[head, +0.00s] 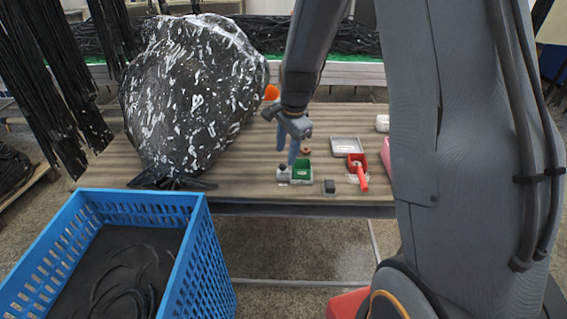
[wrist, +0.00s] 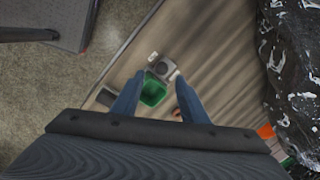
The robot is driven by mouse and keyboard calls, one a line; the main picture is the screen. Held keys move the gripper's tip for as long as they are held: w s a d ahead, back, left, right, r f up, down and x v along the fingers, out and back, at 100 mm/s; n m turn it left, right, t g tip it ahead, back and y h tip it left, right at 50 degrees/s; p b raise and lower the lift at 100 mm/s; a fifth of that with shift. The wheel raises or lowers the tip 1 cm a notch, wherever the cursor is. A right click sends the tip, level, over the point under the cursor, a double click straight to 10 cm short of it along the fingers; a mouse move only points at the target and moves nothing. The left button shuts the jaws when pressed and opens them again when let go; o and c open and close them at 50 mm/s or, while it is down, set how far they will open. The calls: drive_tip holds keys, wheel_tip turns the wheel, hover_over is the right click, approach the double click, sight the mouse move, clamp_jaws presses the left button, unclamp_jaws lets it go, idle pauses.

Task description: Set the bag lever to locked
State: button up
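My gripper (head: 288,146) is above the table, with its two blue fingers apart and nothing between them. In the wrist view my gripper (wrist: 156,80) points down towards a small green tray (wrist: 153,90) and a grey device with a dark round part (wrist: 163,68). In the head view the green tray (head: 302,170) and the grey device (head: 283,173) sit side by side near the table's front edge, below the fingers. A large shiny black bag (head: 190,95) stands on the table to the left. I cannot make out which part is the bag lever or its setting.
A red tool (head: 358,172) and a pale tray (head: 346,146) lie to the right. A small dark block (head: 329,186) is at the front edge. A blue crate (head: 215,260) stands before the table. Black hoses (head: 65,80) hang at the left. Bare tabletop lies between bag and device.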

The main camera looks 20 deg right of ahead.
sight(284, 164)
drive_tip(key=shift+w+a+f+p, duration=0.1)
drive_tip(key=shift+w+f+p, duration=0.15)
drive_tip(key=shift+f, duration=1.05)
drive_tip(key=shift+w+a+f+p, duration=0.15)
drive_tip(key=shift+w+f, duration=0.15)
drive_tip(key=shift+f, duration=0.95)
drive_tip(key=shift+w+d+f+p, duration=0.1)
drive_tip(key=shift+w+f+p, duration=0.15)
drive_tip(key=shift+f, duration=1.05)
clamp_jaws()
